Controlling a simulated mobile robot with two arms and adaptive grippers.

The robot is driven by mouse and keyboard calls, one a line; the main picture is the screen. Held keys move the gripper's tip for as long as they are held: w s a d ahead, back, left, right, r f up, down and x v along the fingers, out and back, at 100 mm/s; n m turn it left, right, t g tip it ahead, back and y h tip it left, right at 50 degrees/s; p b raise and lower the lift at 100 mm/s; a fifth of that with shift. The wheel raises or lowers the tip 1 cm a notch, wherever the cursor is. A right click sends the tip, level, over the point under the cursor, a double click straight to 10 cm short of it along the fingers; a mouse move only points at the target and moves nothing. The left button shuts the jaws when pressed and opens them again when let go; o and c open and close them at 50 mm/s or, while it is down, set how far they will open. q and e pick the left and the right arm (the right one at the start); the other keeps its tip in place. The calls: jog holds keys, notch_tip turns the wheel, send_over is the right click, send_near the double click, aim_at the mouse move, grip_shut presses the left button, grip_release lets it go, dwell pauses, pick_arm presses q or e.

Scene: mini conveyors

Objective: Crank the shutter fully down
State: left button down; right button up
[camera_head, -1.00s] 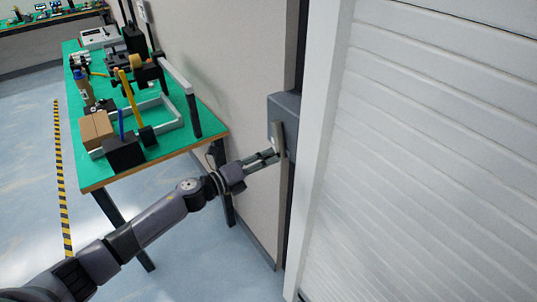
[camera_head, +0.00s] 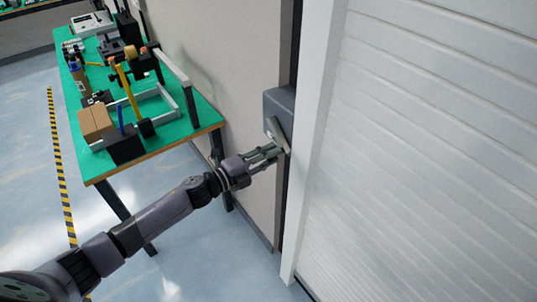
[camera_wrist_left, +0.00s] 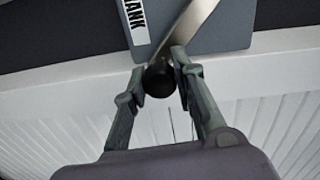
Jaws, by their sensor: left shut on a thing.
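The white slatted shutter (camera_head: 430,150) fills the right side of the head view inside a white frame; I cannot make out its bottom edge. A grey crank box (camera_head: 284,103) is on the wall left of the frame. Its flat metal crank arm (camera_head: 276,131) slants down and right. In the left wrist view the box (camera_wrist_left: 215,28) has a white label ending in "ANK", and a black round knob (camera_wrist_left: 159,79) sits at the crank arm's end. My left gripper (camera_head: 276,151) is shut on this knob, with a finger on each side. My right gripper is out of view.
A green-topped workbench (camera_head: 178,128) stands left of the crank along the wall, with a cardboard box (camera_head: 95,121) and several tools on it. A yellow-black floor stripe (camera_head: 60,165) runs left of it. The floor in front looks clear.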

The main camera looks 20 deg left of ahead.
pick_arm(q)
jog(key=shift+r, duration=0.1)
jog(key=c, duration=1.3)
grip_release()
jog(key=v, duration=1.2)
